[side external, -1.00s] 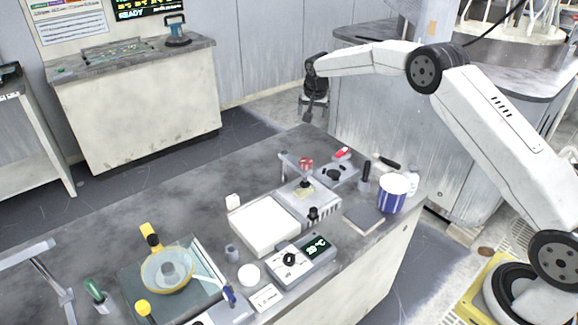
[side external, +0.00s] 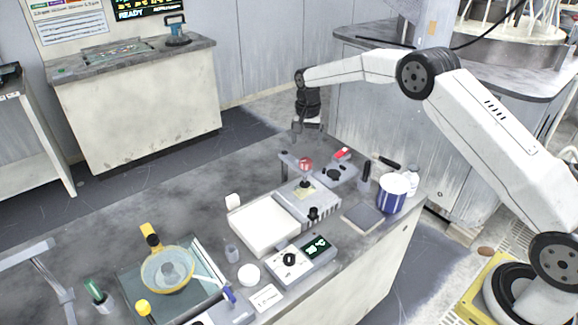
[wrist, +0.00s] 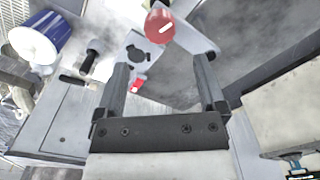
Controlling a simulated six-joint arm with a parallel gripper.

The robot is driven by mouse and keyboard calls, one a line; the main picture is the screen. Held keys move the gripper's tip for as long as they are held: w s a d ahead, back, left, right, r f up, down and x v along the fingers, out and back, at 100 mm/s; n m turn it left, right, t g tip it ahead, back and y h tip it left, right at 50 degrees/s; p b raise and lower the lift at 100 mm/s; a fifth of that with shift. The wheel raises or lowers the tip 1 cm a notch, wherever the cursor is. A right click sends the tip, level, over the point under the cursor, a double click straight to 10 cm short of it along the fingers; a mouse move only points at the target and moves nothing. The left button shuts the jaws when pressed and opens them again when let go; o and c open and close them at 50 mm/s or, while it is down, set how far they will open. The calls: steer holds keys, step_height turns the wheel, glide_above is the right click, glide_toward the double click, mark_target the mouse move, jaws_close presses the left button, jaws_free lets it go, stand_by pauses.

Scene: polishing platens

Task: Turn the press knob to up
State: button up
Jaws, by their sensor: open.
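The red round knob (side external: 306,163) sits on top of a small press stand (side external: 287,158) with a post and a pale plate. In the wrist view the red knob (wrist: 160,26) shows a white mark on its face and lies beyond my fingertips, near the top edge. My gripper (side external: 308,132) is in the air above and behind the press, apart from it. In the wrist view my gripper (wrist: 161,65) is open, with nothing between its two fingers. I cannot tell which setting the white mark points at.
Beside the press are a grey unit with a black knob (side external: 334,174), a red-handled item (side external: 343,153), a blue-striped cup (side external: 391,194) and a black-handled tool (side external: 386,162). A white tray (side external: 262,225) and a display box (side external: 303,254) stand in front. The bench's back left is clear.

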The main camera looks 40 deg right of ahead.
mark_target(306, 160)
steer(key=shift+f, duration=0.1)
steer(key=shift+f, duration=3.8)
jaws_close()
